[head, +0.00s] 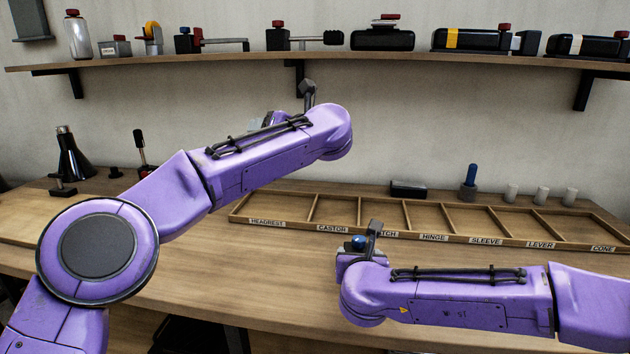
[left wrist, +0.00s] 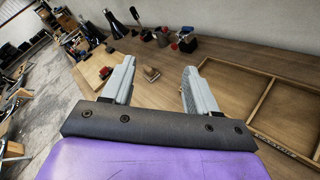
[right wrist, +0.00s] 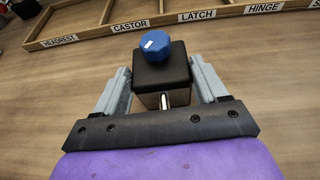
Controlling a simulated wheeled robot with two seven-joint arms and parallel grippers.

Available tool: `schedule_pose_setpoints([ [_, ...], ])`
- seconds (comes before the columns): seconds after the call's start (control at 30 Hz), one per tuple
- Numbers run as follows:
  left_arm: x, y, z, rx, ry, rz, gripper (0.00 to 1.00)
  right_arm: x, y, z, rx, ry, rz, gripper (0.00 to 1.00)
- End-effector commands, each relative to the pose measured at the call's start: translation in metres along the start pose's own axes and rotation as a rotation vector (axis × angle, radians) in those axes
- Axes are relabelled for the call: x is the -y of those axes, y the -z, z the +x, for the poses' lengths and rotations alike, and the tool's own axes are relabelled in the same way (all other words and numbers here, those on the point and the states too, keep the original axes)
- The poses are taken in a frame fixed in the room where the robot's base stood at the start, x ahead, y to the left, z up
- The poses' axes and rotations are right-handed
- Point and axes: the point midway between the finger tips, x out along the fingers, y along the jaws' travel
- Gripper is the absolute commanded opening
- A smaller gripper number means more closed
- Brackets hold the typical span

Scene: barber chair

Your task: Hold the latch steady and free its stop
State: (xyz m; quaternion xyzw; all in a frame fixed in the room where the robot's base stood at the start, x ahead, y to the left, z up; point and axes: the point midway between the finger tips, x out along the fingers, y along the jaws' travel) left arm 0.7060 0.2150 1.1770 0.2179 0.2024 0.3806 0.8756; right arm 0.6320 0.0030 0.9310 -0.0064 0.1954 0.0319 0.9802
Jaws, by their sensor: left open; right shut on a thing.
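A dark block with a blue knob on top, which I take to be the latch (right wrist: 160,75), is between the fingers of my right gripper (right wrist: 162,82). A short metal pin shows on its near face. In the head view, the blue knob (head: 358,241) shows just behind my right wrist, in front of the tray; much of the block is hidden there. My left gripper (left wrist: 157,72) is open and empty, above the left part of the bench. In the head view its fingers are mostly hidden behind my left arm.
A labelled wooden tray (head: 390,232) lies across the right of the bench, its visible compartments empty. A shelf (head: 350,57) with several devices runs along the wall.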

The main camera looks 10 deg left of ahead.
Motion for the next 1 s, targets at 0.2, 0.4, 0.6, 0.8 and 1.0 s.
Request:
schedule_pose_setpoints([
  [0.2,0.07,0.061,-0.016,-0.375,0.423,0.097,0.59,0.0,-0.001,0.0,0.002,0.0,0.0,0.22],
  [0.4,0.115,0.085,-0.092,-0.492,1.133,0.457,0.59,0.0,-0.001,0.0,0.002,0.0,0.0,0.22],
  [0.6,0.118,0.077,-0.139,-0.287,1.52,0.693,0.59,0.0,-0.001,0.0,0.002,0.0,0.0,0.22],
  [0.8,0.123,0.081,-0.142,-0.192,1.567,0.796,0.59,0.0,-0.001,0.0,0.002,-0.001,0.0,0.22],
  [1.0,0.156,0.106,-0.14,-0.194,1.566,0.8,0.59,0.0,-0.001,0.0,0.002,-0.001,0.0,0.22],
])
